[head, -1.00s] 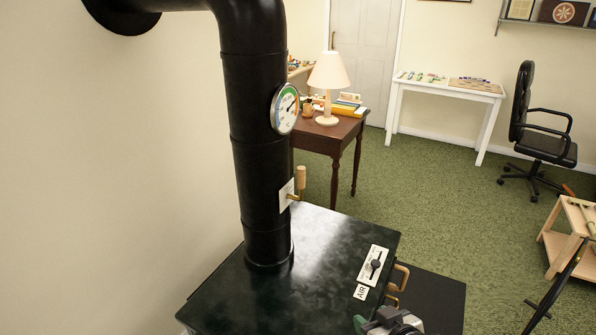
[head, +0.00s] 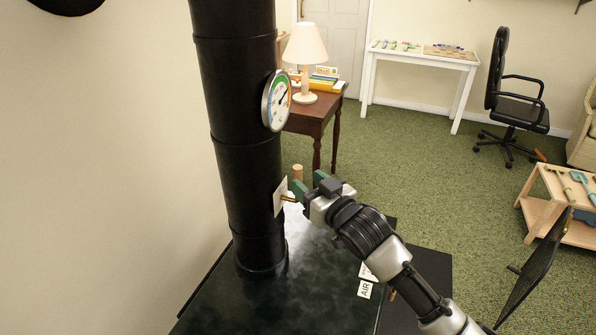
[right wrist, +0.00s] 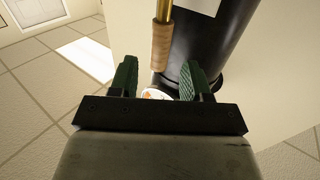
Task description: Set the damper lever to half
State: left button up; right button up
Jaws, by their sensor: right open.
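The damper lever has a wooden grip (head: 297,172) on a brass rod (head: 288,198), which comes out of a white plate (head: 280,196) on the black stovepipe (head: 244,140). The grip points up in the head view. My right gripper (head: 309,184) is open at the lever, with its green fingers toward the pipe. In the right wrist view the wooden grip (right wrist: 161,46) shows in the gap between the two fingers (right wrist: 160,78), closer to the left finger; I cannot tell whether it touches. The fingers partly hide the lever in the head view. My left gripper is out of view.
A round gauge (head: 276,100) sits on the pipe above the lever. The dark stove top (head: 300,298) lies below, with an AIR label (head: 364,289). A brown table (head: 312,113) with a lamp (head: 304,56) stands behind.

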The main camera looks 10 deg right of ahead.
aim_at(300, 177)
jog(key=x, duration=0.4)
jog(key=shift+w+a, duration=0.1)
jog(key=shift+w, duration=0.15)
jog(key=shift+c, duration=1.6)
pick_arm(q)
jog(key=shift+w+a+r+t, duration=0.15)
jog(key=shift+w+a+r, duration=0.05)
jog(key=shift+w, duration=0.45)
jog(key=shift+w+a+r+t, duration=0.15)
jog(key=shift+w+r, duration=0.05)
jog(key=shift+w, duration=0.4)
pick_arm(e)
grip_shut()
